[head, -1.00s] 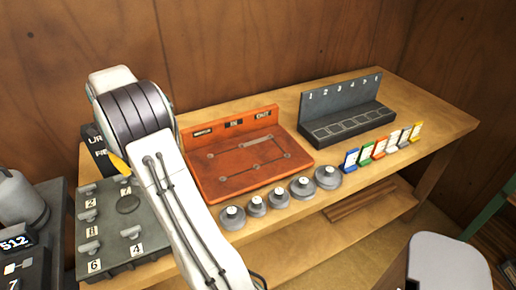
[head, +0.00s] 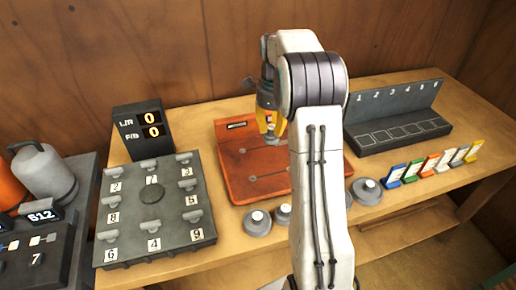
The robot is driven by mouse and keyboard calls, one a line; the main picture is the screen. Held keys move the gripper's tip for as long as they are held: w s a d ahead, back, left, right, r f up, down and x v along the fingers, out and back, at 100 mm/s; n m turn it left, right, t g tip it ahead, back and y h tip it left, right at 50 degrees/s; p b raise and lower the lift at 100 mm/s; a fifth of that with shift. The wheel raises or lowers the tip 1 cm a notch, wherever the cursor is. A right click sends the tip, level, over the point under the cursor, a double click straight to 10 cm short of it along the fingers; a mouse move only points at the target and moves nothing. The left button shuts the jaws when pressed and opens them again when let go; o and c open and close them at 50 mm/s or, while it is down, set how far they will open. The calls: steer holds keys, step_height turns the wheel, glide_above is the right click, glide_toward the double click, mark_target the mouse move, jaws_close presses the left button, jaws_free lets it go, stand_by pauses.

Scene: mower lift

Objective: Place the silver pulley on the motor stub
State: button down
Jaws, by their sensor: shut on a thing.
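My gripper (head: 271,122), with yellow fingers, points down over the orange-red board (head: 235,188) on the bench. It is shut on a small silvery-grey piece (head: 271,138), which may be the silver pulley; the fingers cover much of it. The piece appears in front of the board's upright back; I cannot tell its height above the board. The board bears dark lines and small round studs. I cannot tell which is the motor stub.
Round grey weights (head: 257,222) line the bench front, some behind my arm. At left are a numbered grey panel (head: 204,170) and a display box (head: 140,128). At right are a dark numbered rack (head: 430,122) and coloured tags (head: 431,164).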

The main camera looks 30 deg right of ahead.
steer(key=shift+s+d+n, duration=0.1)
steer(key=shift+d+n, duration=0.2)
steer(key=shift+d, duration=0.05)
steer(key=shift+a, duration=0.2)
steer(key=shift+a+f, duration=0.1)
steer(key=shift+n, duration=0.3)
steer(key=w+a+f+p, duration=0.1)
steer(key=w+f, duration=0.1)
steer(key=w, duration=0.1)
steer(key=w+a+f+p, duration=0.1)
steer(key=w+a+f, duration=0.1)
steer(key=w, duration=0.1)
steer(key=w+a+f+p, duration=0.1)
steer(key=w+a+f, duration=0.1)
steer(key=w, duration=0.2)
steer(key=shift+f+p, duration=0.3)
steer(key=shift+f, duration=0.05)
steer(key=shift+w+f+p, duration=0.1)
steer(key=shift+f+p, duration=0.4)
steer(key=shift+f, duration=1.55)
steer(key=shift+f, duration=0.15)
steer(key=c, duration=1.1)
jaws_free()
steer(key=shift+c, duration=0.2)
